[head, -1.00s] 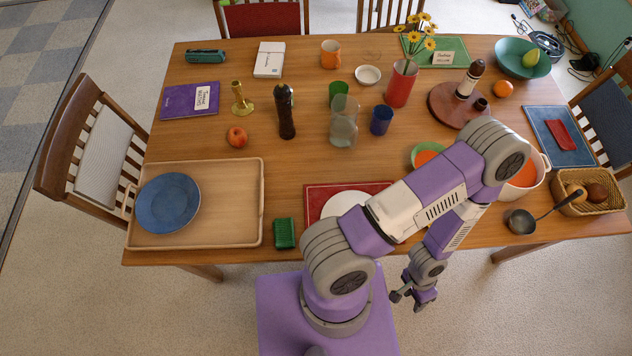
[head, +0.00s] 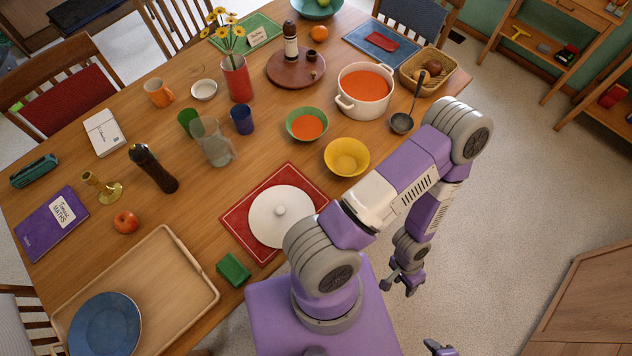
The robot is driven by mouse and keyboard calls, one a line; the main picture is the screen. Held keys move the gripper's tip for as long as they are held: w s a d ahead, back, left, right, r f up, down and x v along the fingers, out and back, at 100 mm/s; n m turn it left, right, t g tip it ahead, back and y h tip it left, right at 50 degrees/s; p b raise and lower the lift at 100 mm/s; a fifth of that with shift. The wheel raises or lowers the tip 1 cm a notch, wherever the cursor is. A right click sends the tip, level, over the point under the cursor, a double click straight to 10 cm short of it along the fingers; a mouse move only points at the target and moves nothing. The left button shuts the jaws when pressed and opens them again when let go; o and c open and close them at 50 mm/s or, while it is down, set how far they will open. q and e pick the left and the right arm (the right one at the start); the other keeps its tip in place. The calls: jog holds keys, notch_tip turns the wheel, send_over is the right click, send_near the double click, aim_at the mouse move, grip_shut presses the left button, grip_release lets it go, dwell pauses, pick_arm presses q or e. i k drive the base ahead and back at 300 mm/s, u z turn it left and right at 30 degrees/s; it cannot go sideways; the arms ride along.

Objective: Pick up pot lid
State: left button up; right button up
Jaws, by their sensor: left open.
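The pot lid (head: 268,226) is a round white disc with a small knob on top. It lies flat on a red mat (head: 236,219) near the table's front edge, and my arm covers a little of its lower right edge. The white pot (head: 345,105) stands further back to the right, uncovered, with orange contents. My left gripper (head: 401,284) is open and empty. It hangs beyond the table's front edge, to the right of the lid and apart from it. A small grey piece at the bottom edge seems to be part of my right gripper (head: 438,348); its jaws cannot be made out.
A yellow bowl (head: 346,157) and a green bowl (head: 307,125) stand behind the lid. A green block (head: 233,269) lies at its lower left, beside a wooden tray (head: 190,293). A ladle (head: 402,123) and a bread basket (head: 437,68) are near the pot.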

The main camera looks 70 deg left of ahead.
aim_at(274, 212)
jog(key=z, duration=0.35)
jog(key=i, duration=0.75)
jog(key=u, duration=5.25)
jog(key=k, duration=0.5)
jog(key=u, duration=0.1)
jog(key=i, duration=0.55)
